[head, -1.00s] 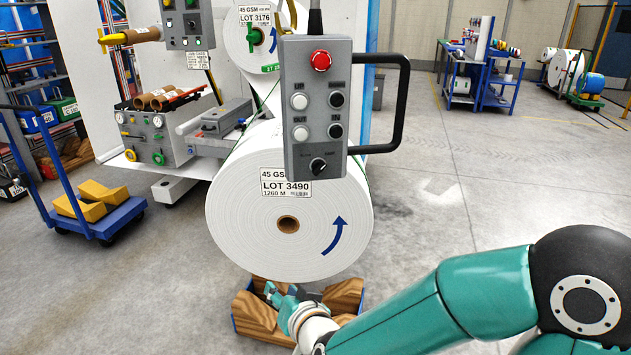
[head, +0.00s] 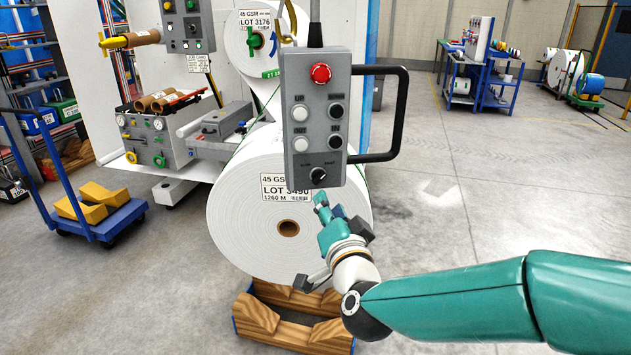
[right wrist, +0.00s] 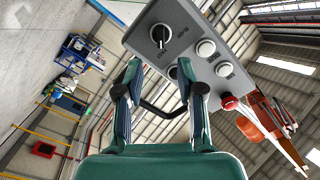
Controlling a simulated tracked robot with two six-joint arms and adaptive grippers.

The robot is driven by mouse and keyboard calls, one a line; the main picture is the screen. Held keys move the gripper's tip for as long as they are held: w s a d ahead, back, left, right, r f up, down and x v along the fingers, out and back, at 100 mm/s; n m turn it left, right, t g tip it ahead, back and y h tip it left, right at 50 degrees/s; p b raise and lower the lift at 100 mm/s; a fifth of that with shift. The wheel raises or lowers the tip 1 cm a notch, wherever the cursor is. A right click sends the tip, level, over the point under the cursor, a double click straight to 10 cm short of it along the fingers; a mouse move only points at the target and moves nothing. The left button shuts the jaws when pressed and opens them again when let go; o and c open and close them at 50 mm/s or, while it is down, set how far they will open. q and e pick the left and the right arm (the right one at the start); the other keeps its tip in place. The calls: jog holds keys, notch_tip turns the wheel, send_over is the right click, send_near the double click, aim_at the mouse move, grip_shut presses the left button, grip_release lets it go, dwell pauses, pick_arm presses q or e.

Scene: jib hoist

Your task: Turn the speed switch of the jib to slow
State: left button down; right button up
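The grey jib pendant (head: 302,108) hangs upright in the middle of the head view. Its black speed switch (head: 318,175) sits at the bottom of its face, with a small label on each side. The knob's mark seems to lean to the upper right, towards the right-hand label, but it is small. My right gripper (head: 322,203) is just below the switch, pointing up. In the right wrist view the gripper (right wrist: 158,82) is open, its two fingers apart with nothing between them. The switch (right wrist: 160,36) shows beyond the fingertips, not touched. My left gripper is not in view.
The pendant has a red stop button (head: 320,73), white and black push buttons, and a black handle (head: 402,115) on its right. A big white paper roll (head: 235,215) hangs behind it, above a wooden cradle (head: 255,318).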

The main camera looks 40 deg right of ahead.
aim_at(319, 180)
jog(key=p+x, duration=0.1)
jog(key=x, duration=0.8)
jog(key=shift+w+p, duration=0.1)
jog(key=shift+p, duration=0.25)
